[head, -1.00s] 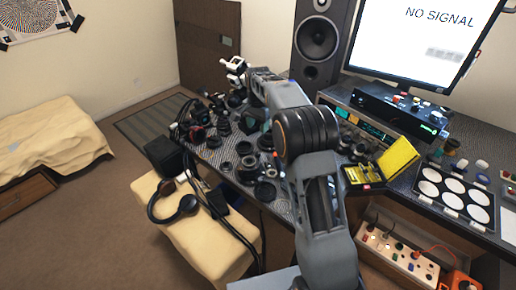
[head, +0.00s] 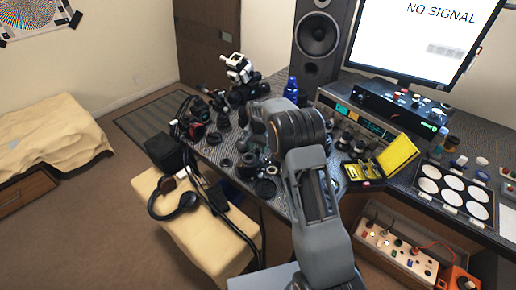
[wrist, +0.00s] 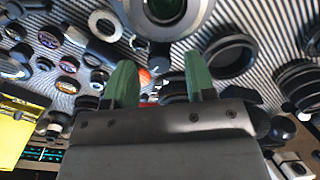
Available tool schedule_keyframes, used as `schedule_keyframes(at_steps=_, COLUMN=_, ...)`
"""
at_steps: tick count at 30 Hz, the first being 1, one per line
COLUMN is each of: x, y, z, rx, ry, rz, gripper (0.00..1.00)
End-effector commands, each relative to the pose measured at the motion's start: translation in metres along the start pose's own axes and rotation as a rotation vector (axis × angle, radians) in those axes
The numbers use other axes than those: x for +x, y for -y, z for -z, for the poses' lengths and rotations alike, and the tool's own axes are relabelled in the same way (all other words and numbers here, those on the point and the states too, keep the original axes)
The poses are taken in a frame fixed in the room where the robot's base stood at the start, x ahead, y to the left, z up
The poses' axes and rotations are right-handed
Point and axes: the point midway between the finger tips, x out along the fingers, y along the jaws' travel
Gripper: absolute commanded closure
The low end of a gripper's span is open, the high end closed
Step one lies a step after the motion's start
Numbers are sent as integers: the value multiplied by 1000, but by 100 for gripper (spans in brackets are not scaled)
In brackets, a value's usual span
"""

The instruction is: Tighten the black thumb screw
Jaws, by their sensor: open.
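My gripper (wrist: 160,82) shows in the wrist view with its two green fingers apart and nothing held between them. A lens barrel with a silver ring (wrist: 170,12) lies beyond the fingertips at the top of that view. I cannot pick out the black thumb screw for certain among the many small dark parts. In the head view my arm hides the gripper and the part of the table under it. A white and black device (head: 238,68) stands at the far left of the table.
The striped table (head: 232,179) is crowded with lenses and rings. A blue bottle (head: 291,89) stands near the speaker (head: 319,42). Headphones (head: 181,203) rest on the cream bench (head: 207,248).

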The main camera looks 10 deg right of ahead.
Motion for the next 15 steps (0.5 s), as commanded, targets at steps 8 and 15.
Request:
schedule_keyframes(at_steps=8, x=9, y=0, z=0, rx=0, ry=0, rz=0, gripper=50)
schedule_keyframes(at_steps=15, x=9, y=0, z=0, rx=0, ry=0, rz=0, gripper=54)
